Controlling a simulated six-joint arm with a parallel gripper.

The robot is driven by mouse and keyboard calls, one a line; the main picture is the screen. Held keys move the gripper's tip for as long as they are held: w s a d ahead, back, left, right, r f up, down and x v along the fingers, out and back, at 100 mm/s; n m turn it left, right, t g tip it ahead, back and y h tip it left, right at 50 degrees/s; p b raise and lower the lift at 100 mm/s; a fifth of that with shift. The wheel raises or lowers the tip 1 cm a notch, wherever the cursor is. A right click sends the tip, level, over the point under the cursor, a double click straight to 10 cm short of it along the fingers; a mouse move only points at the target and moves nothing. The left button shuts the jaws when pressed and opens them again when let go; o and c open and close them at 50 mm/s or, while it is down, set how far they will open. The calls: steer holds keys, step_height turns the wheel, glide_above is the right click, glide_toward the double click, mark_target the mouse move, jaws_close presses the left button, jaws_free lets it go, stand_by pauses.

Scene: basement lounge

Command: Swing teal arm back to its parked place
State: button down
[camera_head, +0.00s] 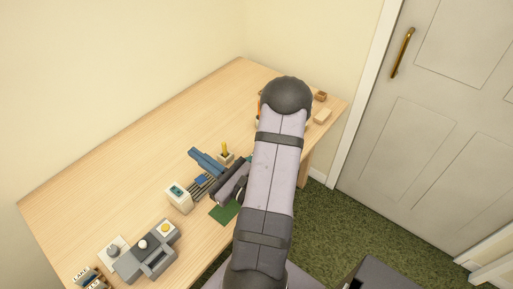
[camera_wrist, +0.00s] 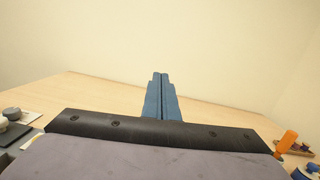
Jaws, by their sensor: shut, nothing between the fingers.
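My gripper (camera_head: 206,160) shows as two blue fingers pressed together, pointing to the upper left over the desk. In the wrist view the fingers (camera_wrist: 161,98) stand side by side with only a thin seam and nothing between them. Below them in the head view is a small dark slatted device with a blue part (camera_head: 201,180). A white box with a teal top (camera_head: 179,196) stands at its left end. I cannot pick out a teal arm for certain; my wrist and forearm cover part of this area.
A block with a yellow post (camera_head: 226,153) stands close to my fingers. A green mat (camera_head: 222,214) lies partly under my wrist. A grey control box (camera_head: 146,252) is at the front left. An orange cylinder (camera_wrist: 286,142) stands at the right. The desk's left side (camera_head: 110,175) is clear.

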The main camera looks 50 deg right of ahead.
steer(key=s+a+r+n+g+y, duration=0.1)
steer(key=a+n+g+y, duration=0.4)
steer(key=a, duration=0.5)
steer(key=s+a+n+g+y, duration=0.1)
steer(key=a+n+g+y, duration=0.3)
steer(key=a+n+y, duration=0.5)
steer(key=s+a+f+n+g, duration=0.2)
steer(key=s+a+n+g, duration=0.2)
steer(key=s+a+g, duration=0.35)
steer(key=s+d+f+n+g+h, duration=0.2)
steer(key=s+f+n+g+h, duration=0.35)
steer(key=s+n+h, duration=0.2)
steer(key=w+d+n+t+h+b, duration=0.25)
steer(key=w+d+n+h, duration=0.25)
steer(key=d+n+h, duration=0.3)
steer(key=s+d+r+m+y+p, duration=0.1)
steer(key=s+d+r+m+p, duration=0.1)
steer(key=d+m+p, duration=0.55)
steer(key=s+d+r+m+y+p, duration=0.1)
steer(key=s+d+r+m+p, duration=0.2)
steer(key=d, duration=0.8)
steer(key=w+d+r+n+t+h, duration=0.1)
steer(key=w+d+r+n, duration=0.1)
steer(key=w+d, duration=0.3)
steer(key=w+d+r+n+t+h+p, duration=0.1)
steer(key=w+d+n+t+h, duration=0.1)
steer(key=w+d, duration=0.4)
steer(key=d, duration=0.4)
steer(key=shift+d+r, duration=0.2)
steer(key=shift+r, duration=0.2)
